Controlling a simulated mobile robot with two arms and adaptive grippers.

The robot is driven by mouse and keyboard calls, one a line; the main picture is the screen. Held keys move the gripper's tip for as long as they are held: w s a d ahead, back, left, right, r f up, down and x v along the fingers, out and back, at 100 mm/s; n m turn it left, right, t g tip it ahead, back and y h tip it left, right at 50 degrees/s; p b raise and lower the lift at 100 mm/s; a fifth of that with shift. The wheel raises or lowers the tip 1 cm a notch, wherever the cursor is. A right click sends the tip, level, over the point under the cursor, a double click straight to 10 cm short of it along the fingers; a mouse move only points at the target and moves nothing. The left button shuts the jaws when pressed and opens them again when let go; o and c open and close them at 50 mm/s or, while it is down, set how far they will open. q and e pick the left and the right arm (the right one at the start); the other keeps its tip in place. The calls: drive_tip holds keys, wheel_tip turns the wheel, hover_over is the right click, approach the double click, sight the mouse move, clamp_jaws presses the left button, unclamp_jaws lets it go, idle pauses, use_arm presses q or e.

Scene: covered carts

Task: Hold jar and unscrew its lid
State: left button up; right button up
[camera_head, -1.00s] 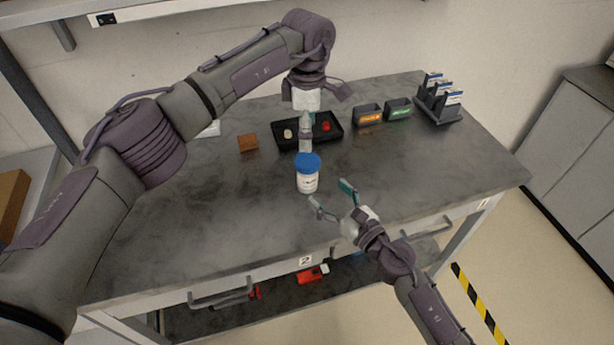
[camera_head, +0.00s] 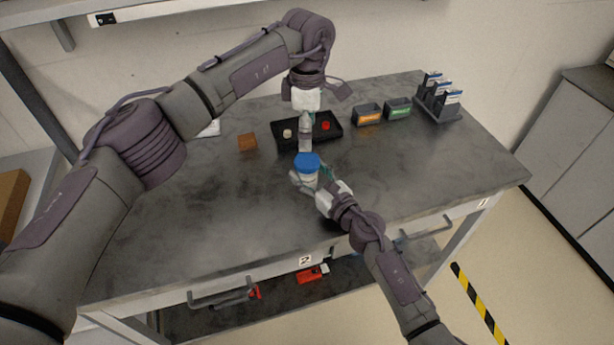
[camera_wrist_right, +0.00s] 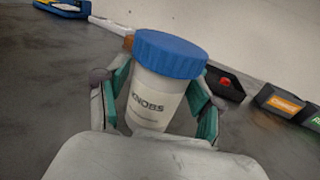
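The white jar (camera_head: 309,180) stands upright on the table with its blue lid (camera_head: 307,161) on. The right wrist view shows the jar (camera_wrist_right: 155,103), labelled KNOBS, and its ribbed lid (camera_wrist_right: 171,54). My right gripper (camera_head: 309,184) is open around the jar body, one finger on each side below the lid. In the wrist view the right finger looks apart from the jar; contact at the left finger is unclear. My left gripper (camera_head: 305,148) points down just above and behind the lid, seen edge-on, so its opening is hidden.
A black tray (camera_head: 334,135) with small parts lies behind the jar. An orange-labelled bin (camera_head: 368,114), a green-labelled bin (camera_head: 398,108) and a rack (camera_head: 438,104) stand at the back right. A brown block (camera_head: 247,142) is at left. The front left tabletop is clear.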

sight(307, 160)
clamp_jaws()
use_arm(q)
drive_tip(key=m, duration=0.6)
drive_tip(key=shift+m, duration=0.4)
drive_tip(key=m, duration=0.6)
drive_tip(key=shift+m, duration=0.3)
drive_tip(key=shift+f, duration=4.05)
